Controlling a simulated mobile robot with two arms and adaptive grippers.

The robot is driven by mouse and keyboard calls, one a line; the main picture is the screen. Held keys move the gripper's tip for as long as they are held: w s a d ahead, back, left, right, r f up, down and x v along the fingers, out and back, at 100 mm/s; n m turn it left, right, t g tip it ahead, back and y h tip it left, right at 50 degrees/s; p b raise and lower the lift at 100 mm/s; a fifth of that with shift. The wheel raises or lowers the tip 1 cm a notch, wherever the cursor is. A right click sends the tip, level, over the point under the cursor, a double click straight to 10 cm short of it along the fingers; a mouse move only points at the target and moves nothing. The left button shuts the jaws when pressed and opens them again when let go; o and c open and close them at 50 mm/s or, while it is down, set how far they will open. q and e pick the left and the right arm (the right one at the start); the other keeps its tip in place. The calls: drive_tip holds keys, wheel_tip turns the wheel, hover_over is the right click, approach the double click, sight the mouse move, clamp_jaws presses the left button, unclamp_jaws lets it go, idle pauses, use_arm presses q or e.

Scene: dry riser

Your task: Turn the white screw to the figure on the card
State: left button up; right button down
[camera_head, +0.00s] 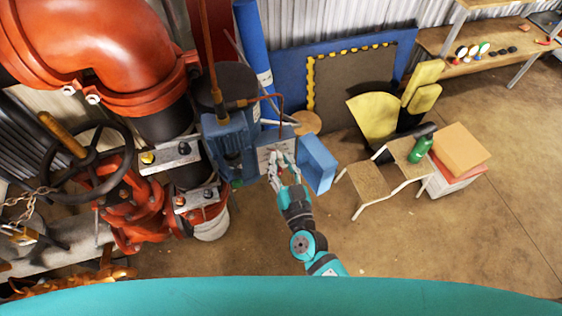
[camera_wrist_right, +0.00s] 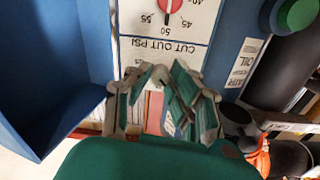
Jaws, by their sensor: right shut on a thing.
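The white panel (camera_head: 278,153) sits on the blue housing beside the pump. I cannot make out the card. My left gripper is out of view.
An open blue box (camera_head: 317,164) stands right beside my right gripper; its wall fills the left of the wrist view (camera_wrist_right: 40,75). A green button (camera_wrist_right: 297,14) is at upper right. Red pipework (camera_head: 90,45) and a handwheel (camera_head: 75,165) crowd the left. Floor at front right is clear.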

drive_tip(key=m, duration=0.4)
drive_tip(key=shift+r+m, duration=0.1)
drive_tip(key=shift+m, duration=2.2)
drive_tip(key=c, duration=1.2)
unclamp_jaws()
